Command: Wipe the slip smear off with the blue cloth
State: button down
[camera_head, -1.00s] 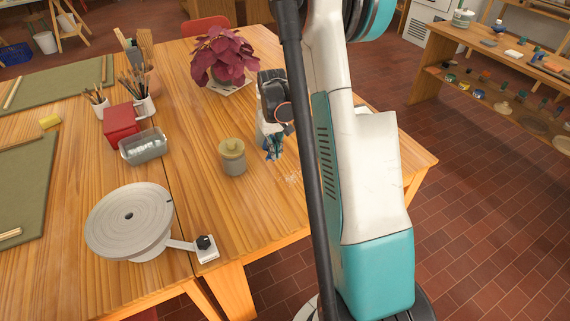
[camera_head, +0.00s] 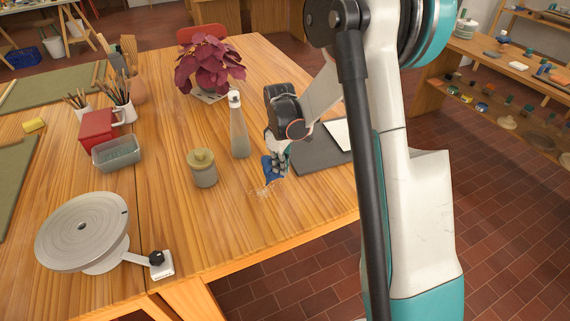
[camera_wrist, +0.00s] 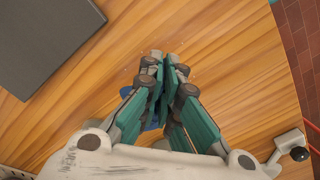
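The blue cloth (camera_head: 269,169) hangs bunched at the tips of my gripper (camera_head: 277,161), just above or on the wooden table. In the wrist view my gripper's fingers (camera_wrist: 165,65) are close together, and a patch of the blue cloth (camera_wrist: 152,122) shows behind and between them. The pale, speckled slip smear (camera_head: 261,191) lies on the table just in front of the cloth, near the table's front edge. In the wrist view only faint pale specks show around the fingertips. I cannot tell whether the cloth touches the table.
A banding wheel (camera_head: 82,228) sits at the front left. A red-leaved plant (camera_head: 208,66) stands farther back.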

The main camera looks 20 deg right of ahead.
jog(key=b, duration=0.5)
send_over(281, 191)
notch_tip(281, 191, down, 7)
jog(key=shift+w, duration=0.1)
jog(key=shift+p, duration=0.35)
jog(key=shift+r, duration=0.1)
jog(key=c, duration=0.8)
grip_release()
jog(key=shift+f, duration=0.2)
jog(key=shift+f, duration=1.3)
jog(key=shift+r, duration=0.1)
jog(key=c, duration=0.9)
jog(key=shift+o, duration=0.2)
